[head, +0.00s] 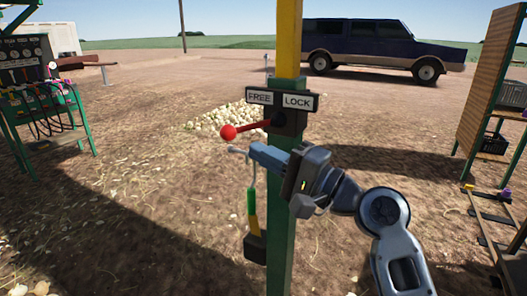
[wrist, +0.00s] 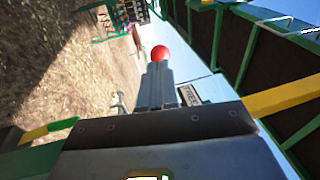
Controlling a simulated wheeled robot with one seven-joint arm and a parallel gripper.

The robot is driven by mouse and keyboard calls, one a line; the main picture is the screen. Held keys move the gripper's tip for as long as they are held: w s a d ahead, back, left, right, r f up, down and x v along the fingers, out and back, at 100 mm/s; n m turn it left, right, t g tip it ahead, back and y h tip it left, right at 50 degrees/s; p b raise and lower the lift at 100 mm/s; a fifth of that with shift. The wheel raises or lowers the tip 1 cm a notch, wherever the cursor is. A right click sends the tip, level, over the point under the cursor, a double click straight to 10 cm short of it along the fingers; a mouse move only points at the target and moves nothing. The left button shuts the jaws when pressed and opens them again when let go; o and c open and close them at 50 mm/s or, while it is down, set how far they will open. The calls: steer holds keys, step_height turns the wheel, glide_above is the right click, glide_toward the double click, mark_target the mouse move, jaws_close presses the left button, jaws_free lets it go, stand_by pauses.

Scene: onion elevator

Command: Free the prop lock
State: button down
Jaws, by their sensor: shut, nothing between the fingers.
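The prop lock lever is a red rod with a red ball knob (head: 229,132), on a dark bracket on the upright post (head: 280,225). It points left, its ball lower than its pivot, on the side of the FREE label (head: 259,97). The LOCK label (head: 298,102) is on the right. My gripper (head: 256,150) is shut and empty, just below and right of the knob, its fingers pointing left across the post. In the wrist view the knob (wrist: 160,53) shows just beyond my fingertips (wrist: 158,68); I cannot tell whether they touch.
A hooked tool with a green and yellow handle (head: 252,205) hangs on the post below my fingers. An onion pile (head: 222,116) lies behind. A control panel stand (head: 35,85) is at left, a wooden rack (head: 490,75) at right. Open dirt lies left of the post.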

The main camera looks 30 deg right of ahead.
steer(key=a+b+v, duration=0.1)
steer(key=v, duration=0.7)
steer(key=shift+s+f+b, duration=0.3)
steer(key=shift+s, duration=0.35)
